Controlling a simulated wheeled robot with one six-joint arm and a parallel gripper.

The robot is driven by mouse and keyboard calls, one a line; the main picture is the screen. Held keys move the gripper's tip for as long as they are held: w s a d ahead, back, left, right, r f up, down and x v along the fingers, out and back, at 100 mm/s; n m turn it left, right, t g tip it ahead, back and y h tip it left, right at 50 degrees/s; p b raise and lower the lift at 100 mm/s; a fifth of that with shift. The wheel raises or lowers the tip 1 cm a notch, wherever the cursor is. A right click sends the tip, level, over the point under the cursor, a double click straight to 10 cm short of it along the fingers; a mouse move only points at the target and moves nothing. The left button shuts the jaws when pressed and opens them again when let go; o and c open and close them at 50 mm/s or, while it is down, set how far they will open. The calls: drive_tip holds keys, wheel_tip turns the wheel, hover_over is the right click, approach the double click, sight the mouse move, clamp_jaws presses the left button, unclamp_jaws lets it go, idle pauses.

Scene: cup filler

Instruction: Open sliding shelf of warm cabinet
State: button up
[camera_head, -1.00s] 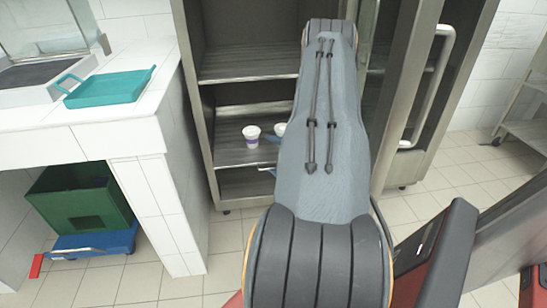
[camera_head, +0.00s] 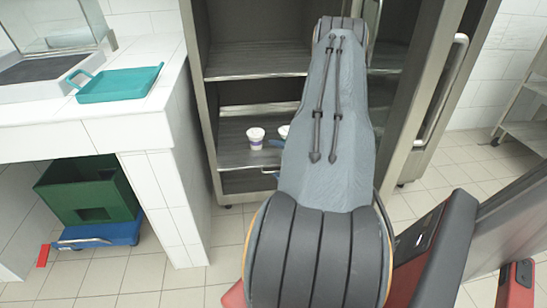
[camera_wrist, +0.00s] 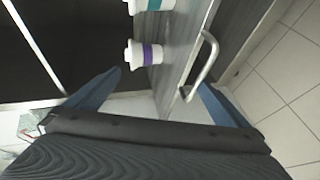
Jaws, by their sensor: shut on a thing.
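The warm cabinet (camera_head: 198,85) is a grey metal unit with its front open in the head view. Its sliding shelf (camera_head: 233,157) carries two white cups, one (camera_head: 255,138) with a purple band and one (camera_head: 284,131) partly behind my arm. My gripper (camera_wrist: 160,78) shows two blue fingers in the wrist view, wide apart. A cup with a purple band (camera_wrist: 143,53) stands just beyond the fingers. My arm hides most of the gripper in the head view.
An open cabinet door with a long handle (camera_head: 445,90) stands to the right. A white tiled counter (camera_head: 140,130) with a teal tray (camera_head: 118,85) is at left. A green crate (camera_head: 88,190) sits on a blue dolly below. Tiled floor lies clear before the cabinet.

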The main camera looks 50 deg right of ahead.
drive_tip(key=shift+h, duration=0.3)
drive_tip(key=s+d+r, duration=0.1)
drive_tip(key=s+r+p, duration=0.1)
drive_tip(key=shift+s+d+r, duration=0.15)
drive_tip(key=shift+d+r, duration=0.2)
drive_tip(key=shift+r, duration=0.05)
drive_tip(key=shift+s+a+r, duration=0.1)
drive_tip(key=shift+s+r, duration=0.1)
drive_tip(key=shift+s, duration=0.15)
drive_tip(key=c, duration=0.6)
drive_tip(key=shift+s+a+p, duration=0.2)
drive_tip(key=shift+s+p, duration=0.1)
drive_tip(key=shift+p, duration=0.05)
drive_tip(key=c, duration=0.8)
drive_tip(key=shift+s+a+f, duration=0.25)
drive_tip(key=shift+a, duration=0.25)
drive_tip(key=shift+c, duration=0.2)
drive_tip(key=shift+p, duration=0.3)
